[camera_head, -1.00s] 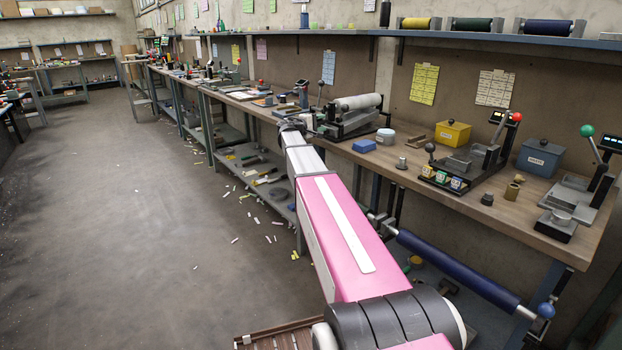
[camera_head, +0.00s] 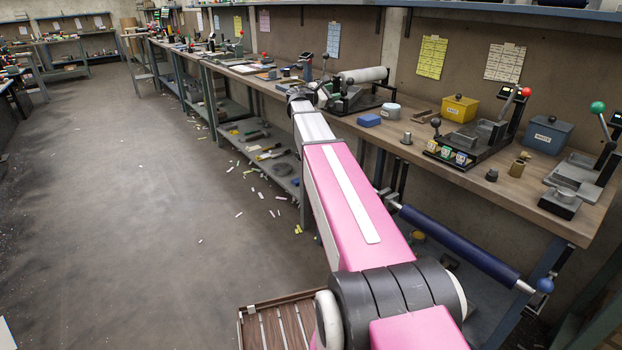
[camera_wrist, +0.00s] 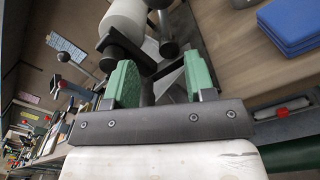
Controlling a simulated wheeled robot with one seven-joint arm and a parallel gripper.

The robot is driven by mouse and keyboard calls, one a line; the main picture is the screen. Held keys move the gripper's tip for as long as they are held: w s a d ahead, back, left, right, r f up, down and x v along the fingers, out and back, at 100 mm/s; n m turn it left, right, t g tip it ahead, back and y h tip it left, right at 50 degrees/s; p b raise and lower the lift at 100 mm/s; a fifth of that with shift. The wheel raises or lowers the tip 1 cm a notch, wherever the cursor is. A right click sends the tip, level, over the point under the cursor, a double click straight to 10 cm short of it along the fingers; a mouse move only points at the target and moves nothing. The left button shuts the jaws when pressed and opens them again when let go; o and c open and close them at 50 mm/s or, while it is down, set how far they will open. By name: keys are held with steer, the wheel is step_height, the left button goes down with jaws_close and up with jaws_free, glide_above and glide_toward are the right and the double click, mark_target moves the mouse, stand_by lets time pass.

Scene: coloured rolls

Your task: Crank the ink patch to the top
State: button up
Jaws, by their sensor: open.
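A press with a pale roller (camera_head: 362,75) stands on the long bench, just beyond the far end of my arm. The pale roller also shows at the top of the wrist view (camera_wrist: 124,18). A dark cylindrical part (camera_wrist: 122,50) by the roller's near end lies just beyond my fingers; I cannot tell if it is the crank handle. My gripper (camera_wrist: 158,76) has two green fingers spread apart, with nothing clearly held between them. I cannot tell whether they touch the dark part. No ink patch can be made out on the roller. In the head view my arm hides the gripper.
A ball-topped lever (camera_wrist: 62,57) stands left of my fingers. A dark blue roll (camera_head: 460,245) hangs along the bench's front. The floor (camera_head: 120,220) to the left is mostly open.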

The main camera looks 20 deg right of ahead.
steer(key=s+a+r+n, duration=0.1)
steer(key=s+a+n, duration=0.15)
steer(key=a, duration=0.25)
steer(key=s+a+r+n, duration=0.2)
steer(key=a+n, duration=0.1)
steer(key=a, duration=0.2)
steer(key=s+a+f+m+g+y, duration=0.1)
steer(key=s+f+m+y, duration=0.2)
steer(key=f, duration=0.6)
steer(key=s+a+f+m+g+y, duration=0.1)
steer(key=s+f+m+y, duration=0.2)
steer(key=s+f, duration=0.3)
steer(key=s+a+f+m+g+y, duration=0.1)
steer(key=s+f+m, duration=0.4)
steer(key=f, duration=0.9)
steer(key=shift+s+a+y, duration=0.2)
steer(key=shift+a+y, duration=0.4)
steer(key=shift+y, duration=0.6)
steer(key=shift+f, duration=0.1)
